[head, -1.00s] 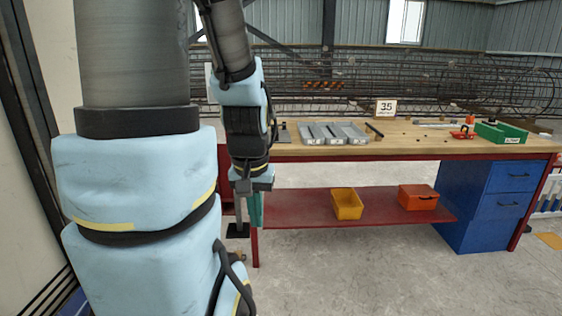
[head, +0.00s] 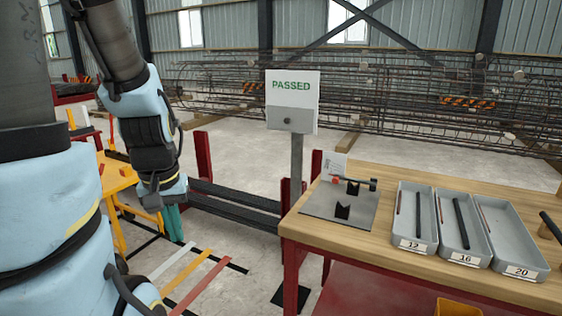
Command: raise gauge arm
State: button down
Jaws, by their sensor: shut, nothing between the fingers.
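A grey plate (head: 318,208) lies on the left end of the wooden bench. On it stand dark notched blocks (head: 342,211) and a dark bar (head: 359,182) with a red part (head: 336,180) at its left end. The bar looks roughly level; I cannot tell for sure that it is the gauge arm. My gripper (head: 173,228) hangs with its teal fingers pointing down, left of the bench and well apart from the plate. It is shut and empty.
A post with a "PASSED" sign (head: 292,100) stands behind the bench's left end. Grey trays marked 12 (head: 412,245), 16 and 20 hold dark rods. A yellow table (head: 118,178) stands left behind my arm. Striped floor (head: 205,262) lies between it and the bench.

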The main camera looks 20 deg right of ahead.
aim_at(335, 180)
jog(key=i+l+u, duration=0.1)
jog(key=l+u, duration=0.15)
jog(key=l, duration=0.3)
jog(key=l+u, duration=0.25)
jog(key=l, duration=0.35)
jog(key=i, duration=0.55)
